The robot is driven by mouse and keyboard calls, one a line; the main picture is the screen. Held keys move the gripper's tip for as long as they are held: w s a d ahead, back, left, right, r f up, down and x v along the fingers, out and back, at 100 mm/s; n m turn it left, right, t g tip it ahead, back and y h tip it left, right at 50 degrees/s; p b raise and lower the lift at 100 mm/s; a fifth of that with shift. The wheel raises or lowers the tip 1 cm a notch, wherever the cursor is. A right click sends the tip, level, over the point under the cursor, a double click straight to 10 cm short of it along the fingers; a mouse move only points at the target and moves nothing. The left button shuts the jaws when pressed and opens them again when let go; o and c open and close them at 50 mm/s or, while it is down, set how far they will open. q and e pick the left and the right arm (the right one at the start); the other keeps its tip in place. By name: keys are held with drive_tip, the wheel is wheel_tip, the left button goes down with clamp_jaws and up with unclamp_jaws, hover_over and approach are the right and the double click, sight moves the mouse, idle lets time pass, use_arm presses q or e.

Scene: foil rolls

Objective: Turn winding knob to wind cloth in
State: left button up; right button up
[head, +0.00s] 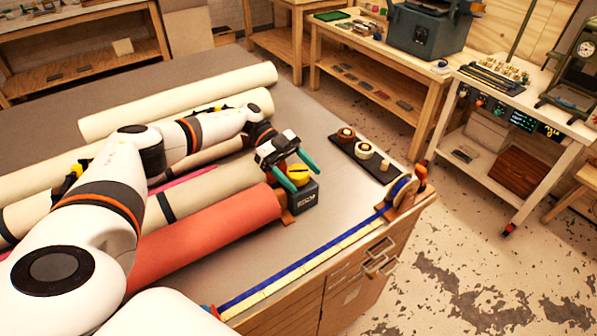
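A yellow winding knob (299,174) sits on top of a small dark box (304,197) at the right end of a red cloth roll (215,228). My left gripper (304,181) reaches over the box from the left, with its two green fingers apart and pointing down. The knob shows between the fingers; I cannot tell whether either finger touches it. My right gripper is not in view.
Several beige rolls (180,100) lie on the grey table (312,118) behind the red roll. A dark tray (366,158) with small spools and a blue tape strip (300,268) lie to the right.

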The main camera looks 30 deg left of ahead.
use_arm(q)
drive_tip(key=shift+a+r, duration=0.1)
drive_tip(key=b+v, duration=0.1)
drive_tip(key=v, duration=0.2)
drive_tip(key=b+v, duration=0.2)
drive_tip(key=v, duration=0.1)
drive_tip(key=b+v, duration=0.2)
drive_tip(key=v, duration=0.1)
drive_tip(key=shift+w+a+f, duration=0.15)
drive_tip(key=shift+f, duration=0.15)
drive_tip(key=shift+w+a+r+b, duration=0.15)
drive_tip(key=shift+a+b, duration=0.35)
drive_tip(key=shift+b, duration=0.7)
drive_tip(key=shift+a+r+b, duration=0.55)
drive_tip(key=shift+a+b, duration=0.15)
drive_tip(key=shift+b, duration=0.05)
drive_tip(key=shift+r, duration=0.1)
